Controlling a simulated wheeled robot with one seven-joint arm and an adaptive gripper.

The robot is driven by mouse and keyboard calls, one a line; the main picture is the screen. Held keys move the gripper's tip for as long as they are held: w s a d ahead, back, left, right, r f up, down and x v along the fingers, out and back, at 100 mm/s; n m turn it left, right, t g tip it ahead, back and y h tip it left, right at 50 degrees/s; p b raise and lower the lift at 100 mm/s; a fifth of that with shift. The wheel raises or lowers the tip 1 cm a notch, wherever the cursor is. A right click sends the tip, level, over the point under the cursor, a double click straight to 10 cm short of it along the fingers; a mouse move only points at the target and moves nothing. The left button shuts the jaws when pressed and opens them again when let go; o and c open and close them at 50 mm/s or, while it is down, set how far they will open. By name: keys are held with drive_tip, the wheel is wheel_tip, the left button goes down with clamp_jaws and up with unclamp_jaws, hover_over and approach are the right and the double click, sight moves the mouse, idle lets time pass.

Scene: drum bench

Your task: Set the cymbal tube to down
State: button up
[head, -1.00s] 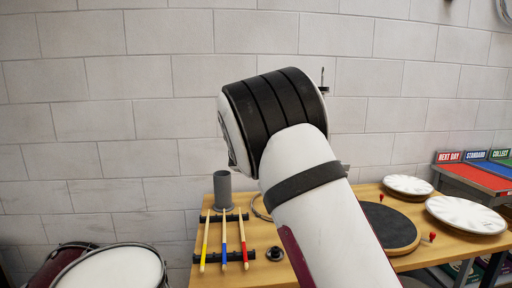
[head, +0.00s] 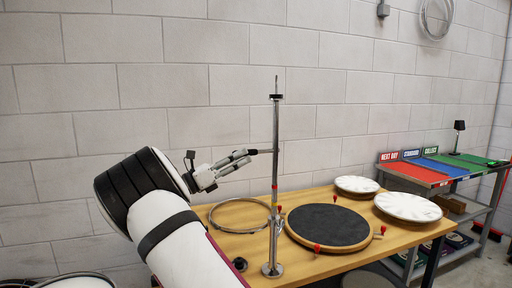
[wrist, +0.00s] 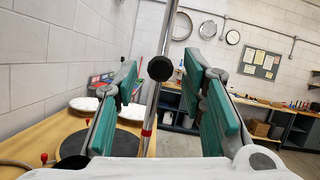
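The cymbal stand (head: 275,225) is an upright chrome pole on a round base, with a black disc and thin rod at its top. A thicker tube (head: 275,130) forms its upper part, with a black knob (head: 252,151) on its left side. Red and yellow bands show lower on the pole. My gripper (head: 245,158) is left of the pole at knob height, its fingertips close to the knob. In the wrist view my gripper (wrist: 165,95) has its teal-padded fingers spread, with the knob (wrist: 160,68) and pole seen in the gap. Whether the fingertips reach the knob is unclear.
The wooden bench (head: 330,264) carries a dark round pad (head: 328,224) right of the stand, two pale discs, small red-topped pieces and a metal hoop (head: 212,215). A shelf unit (head: 450,175) with coloured mats stands at the right. A block wall is behind.

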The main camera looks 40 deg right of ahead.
drive_tip(key=shift+p+x, duration=0.4)
drive_tip(key=shift+x, duration=2.8)
drive_tip(key=shift+s, duration=0.1)
clamp_jaws()
